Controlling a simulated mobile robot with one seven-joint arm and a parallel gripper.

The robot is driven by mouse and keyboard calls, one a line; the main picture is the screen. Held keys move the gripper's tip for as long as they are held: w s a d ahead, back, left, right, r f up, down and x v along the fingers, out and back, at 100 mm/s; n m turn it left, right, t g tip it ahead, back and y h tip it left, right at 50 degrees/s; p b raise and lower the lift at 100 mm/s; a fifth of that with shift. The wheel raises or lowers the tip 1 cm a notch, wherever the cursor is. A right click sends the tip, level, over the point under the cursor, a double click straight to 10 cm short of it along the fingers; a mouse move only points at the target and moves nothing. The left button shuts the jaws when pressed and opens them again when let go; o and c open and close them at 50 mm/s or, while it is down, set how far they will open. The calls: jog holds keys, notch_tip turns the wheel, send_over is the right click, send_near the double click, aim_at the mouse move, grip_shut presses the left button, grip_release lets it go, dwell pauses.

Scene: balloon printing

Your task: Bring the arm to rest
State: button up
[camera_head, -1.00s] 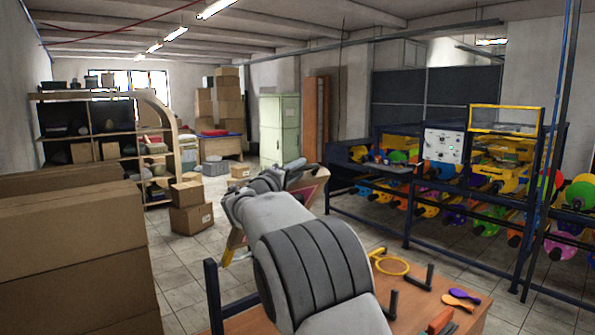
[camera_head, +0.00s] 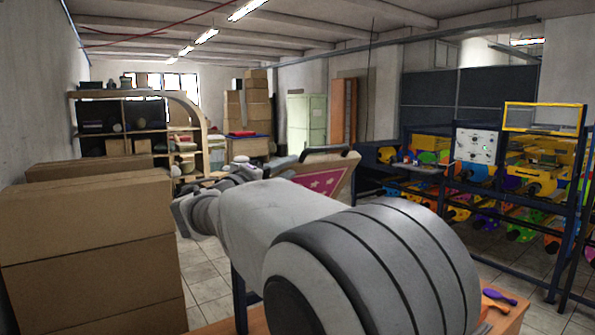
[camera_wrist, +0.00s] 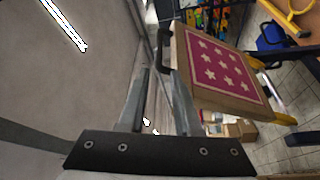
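My gripper (camera_wrist: 160,100) shows in the wrist view with its two grey fingers apart and nothing seen between them. A wooden board with a pink panel of white stars (camera_wrist: 215,72) and a black handle (camera_wrist: 165,48) on its edge is tilted up to the right of the fingers. The fingers look apart from the handle. In the head view the same board (camera_head: 325,182) stands behind my arm, partly hidden by it. My arm (camera_head: 270,215) is bent across the middle of the head view, and the fingers cannot be made out there.
A wooden table (camera_head: 520,325) lies below my arm, mostly hidden, with a purple paddle (camera_head: 499,297) on it. Stacked cardboard boxes (camera_head: 90,250) stand close on the left. A blue rack with colourful rolls (camera_head: 485,185) fills the right. Tiled floor shows between them.

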jog(key=shift+s+a, duration=0.1)
jog(key=shift+s, duration=0.05)
jog(key=s+d+f+m+g+y, duration=0.1)
jog(key=s+d+f+g, duration=0.2)
jog(key=s+d, duration=0.3)
jog(key=s+d+f+m+g, duration=0.2)
jog(key=s+d+f+g, duration=0.15)
jog(key=d, duration=0.45)
jog(key=s+d+f+m+g+y, duration=0.1)
jog(key=s+d+f+g, duration=0.2)
jog(key=d, duration=0.4)
jog(key=s+f+m+y, duration=0.1)
jog(key=s+f+y, duration=0.1)
jog(key=s+f, duration=0.2)
jog(key=s+a+f+m+g+y, duration=0.1)
jog(key=s+f+y, duration=0.2)
jog(key=s, duration=0.8)
jog(key=s+f+m+y, duration=0.2)
jog(key=s+f+y, duration=0.1)
jog(key=s+f, duration=0.2)
jog(key=s, duration=0.2)
jog(key=shift+s+a+f, duration=0.15)
jog(key=shift+s+f, duration=0.2)
jog(key=shift+s, duration=0.05)
jog(key=shift+a, duration=0.15)
